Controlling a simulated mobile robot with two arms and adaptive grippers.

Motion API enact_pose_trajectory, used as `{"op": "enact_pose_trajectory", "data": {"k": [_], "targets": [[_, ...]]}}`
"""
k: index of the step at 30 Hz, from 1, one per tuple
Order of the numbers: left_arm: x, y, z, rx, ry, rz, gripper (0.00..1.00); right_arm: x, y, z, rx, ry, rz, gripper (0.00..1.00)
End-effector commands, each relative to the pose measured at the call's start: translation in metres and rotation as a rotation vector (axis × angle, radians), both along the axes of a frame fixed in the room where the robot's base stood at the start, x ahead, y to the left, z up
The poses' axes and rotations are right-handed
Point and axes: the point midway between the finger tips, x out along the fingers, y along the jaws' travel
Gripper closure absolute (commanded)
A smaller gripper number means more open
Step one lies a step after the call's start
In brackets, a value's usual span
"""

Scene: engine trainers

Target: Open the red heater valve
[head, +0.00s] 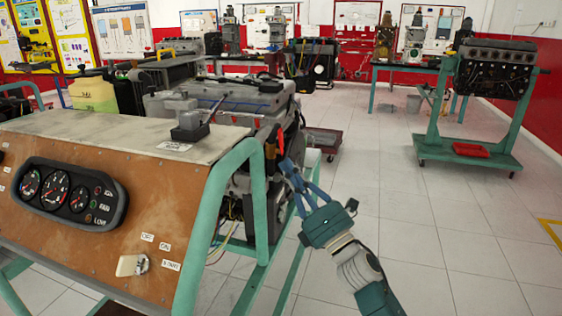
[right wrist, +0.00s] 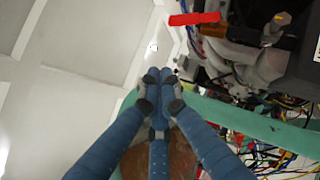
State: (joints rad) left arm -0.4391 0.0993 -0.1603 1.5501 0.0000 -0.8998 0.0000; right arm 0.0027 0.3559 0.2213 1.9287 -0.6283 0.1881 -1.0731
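A small red handle (head: 280,141), which looks like the heater valve, stands upright on the side of the engine trainer (head: 222,93) in the head view. In the right wrist view a red bar (right wrist: 194,18), apparently the same handle, lies beyond and right of my fingertips. My right gripper (head: 287,166) is just below the handle in the head view and apart from it. In the right wrist view the blue fingertips (right wrist: 158,75) meet with nothing visible between them. My left gripper is not in view.
A brown gauge panel (head: 115,225) with a green tube frame (head: 215,225) stands close at left. Loose wires hang beneath the engine. Another engine on a green wheeled stand (head: 468,152) is at the back right. The tiled floor at right is clear.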

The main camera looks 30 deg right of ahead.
Motion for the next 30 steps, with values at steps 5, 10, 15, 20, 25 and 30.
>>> {"op": "enact_pose_trajectory", "data": {"k": [5, 10, 15, 20, 25, 30], "targets": [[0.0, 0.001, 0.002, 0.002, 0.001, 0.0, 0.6, -0.023, 0.001, -0.005, 0.001, 0.001, 0.001, 1.0], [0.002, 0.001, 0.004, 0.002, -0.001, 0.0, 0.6, -0.031, 0.001, -0.006, 0.001, 0.0, 0.0, 1.0], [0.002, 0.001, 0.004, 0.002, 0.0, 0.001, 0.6, -0.031, 0.001, -0.006, 0.0, 0.0, 0.0, 1.0], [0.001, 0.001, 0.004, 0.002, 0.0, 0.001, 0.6, -0.031, 0.001, -0.006, 0.0, 0.0, 0.0, 1.0], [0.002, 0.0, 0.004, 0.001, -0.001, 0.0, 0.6, -0.031, 0.001, -0.006, 0.001, 0.001, 0.0, 1.0], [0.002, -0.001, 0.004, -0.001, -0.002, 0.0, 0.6, -0.022, -0.006, -0.041, 0.123, 0.084, 0.004, 1.0]]}}
